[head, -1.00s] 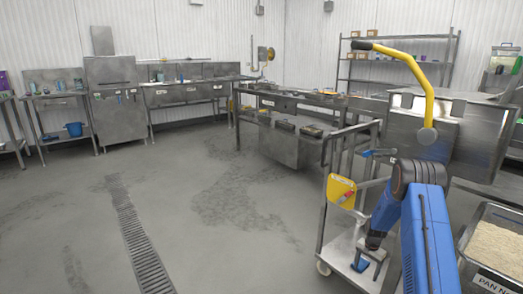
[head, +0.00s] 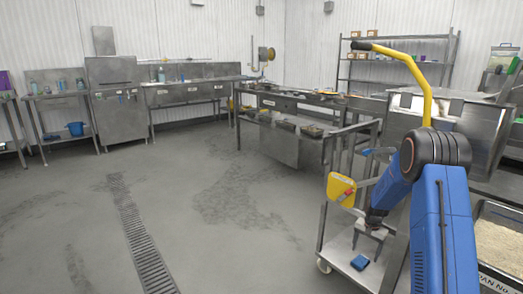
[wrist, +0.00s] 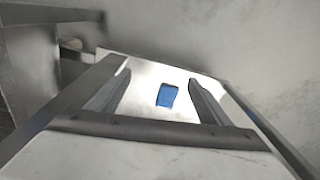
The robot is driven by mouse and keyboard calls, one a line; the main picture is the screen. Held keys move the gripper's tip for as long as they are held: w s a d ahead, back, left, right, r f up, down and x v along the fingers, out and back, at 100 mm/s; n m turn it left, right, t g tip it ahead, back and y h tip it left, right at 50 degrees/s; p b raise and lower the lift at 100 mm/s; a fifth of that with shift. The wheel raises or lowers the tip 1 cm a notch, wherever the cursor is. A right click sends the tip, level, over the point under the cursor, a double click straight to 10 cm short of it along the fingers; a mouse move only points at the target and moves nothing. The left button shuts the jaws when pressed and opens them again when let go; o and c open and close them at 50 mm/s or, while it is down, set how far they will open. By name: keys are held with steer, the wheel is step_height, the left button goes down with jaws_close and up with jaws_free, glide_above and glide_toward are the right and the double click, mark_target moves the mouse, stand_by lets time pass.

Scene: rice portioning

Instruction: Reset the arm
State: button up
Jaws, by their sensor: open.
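My gripper (head: 368,250) is open and points down above the lower shelf of a steel cart (head: 337,246). A small blue block-like object (head: 359,263) lies on that shelf, below the gripper and apart from it. In the wrist view the blue object (wrist: 167,95) shows between the two spread fingers of my gripper (wrist: 160,97), with nothing held. My blue arm stands at the right in the head view and hides part of the cart.
A yellow curved handle (head: 410,70) rises beside my arm. A yellow box (head: 341,188) sits on the cart frame. A pan of rice (head: 500,240) is at the right edge. A steel table (head: 300,103) stands behind. The floor at left is clear.

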steer(key=s+a+r+n+t, duration=0.1)
steer(key=s+a+r, duration=0.3)
steer(key=s+r, duration=0.45)
steer(key=s+a+r+n, duration=0.2)
steer(key=s+a+r, duration=0.25)
steer(key=r, duration=0.65)
steer(key=s+a+r+n+t, duration=0.1)
steer(key=s+a+r, duration=0.2)
steer(key=s+r, duration=0.5)
steer(key=s+a+r+n, duration=0.1)
steer(key=s+a+r, duration=0.1)
steer(key=s, duration=0.7)
steer(key=s+a+r+n+t, duration=0.1)
steer(key=s+a+r+n, duration=0.1)
steer(key=s, duration=0.8)
steer(key=s+a+r+n+t, duration=0.1)
steer(key=s+a+r, duration=0.1)
steer(key=s, duration=0.8)
steer(key=shift+a+n, duration=0.3)
steer(key=shift+n, duration=0.1)
